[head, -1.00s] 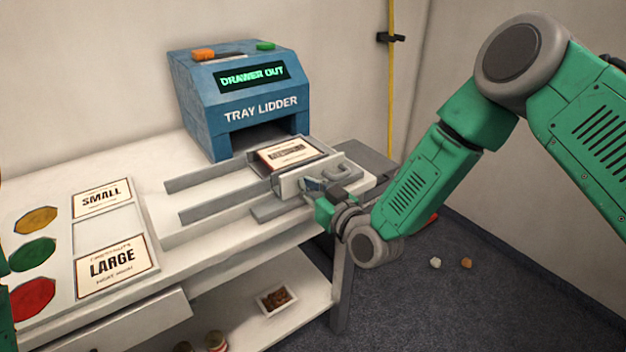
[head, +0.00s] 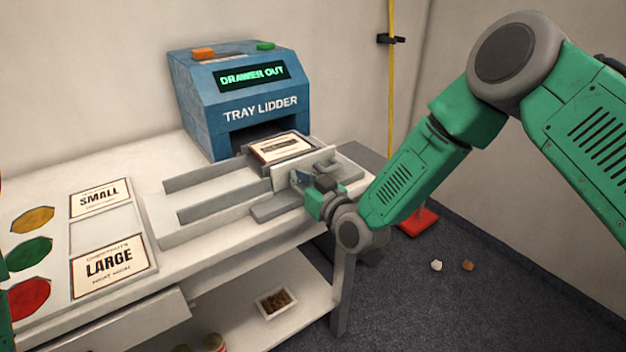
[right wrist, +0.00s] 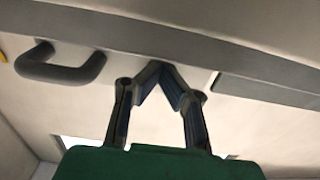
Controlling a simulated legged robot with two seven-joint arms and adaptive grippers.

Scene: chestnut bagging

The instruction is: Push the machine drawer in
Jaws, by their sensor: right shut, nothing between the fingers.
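The blue tray lidder (head: 240,100) stands at the back of the table, and its display reads "DRAWER OUT". Its drawer sticks out toward the right front, with a pale front panel (head: 312,163). A labelled tray (head: 280,147) sits in the drawer, just outside the machine's opening. My right gripper (head: 298,178) is shut and empty at the outer face of the panel. In the right wrist view, the closed fingertips (right wrist: 168,72) are at the panel, beside the dark drawer handle (right wrist: 62,66) and not around it. My left gripper is out of view.
Grey rails (head: 215,176) lie on the table left of the drawer. SMALL (head: 100,198) and LARGE (head: 112,264) label cards and coloured discs lie at the left. A small box of brown pieces (head: 275,302) stands on the lower shelf.

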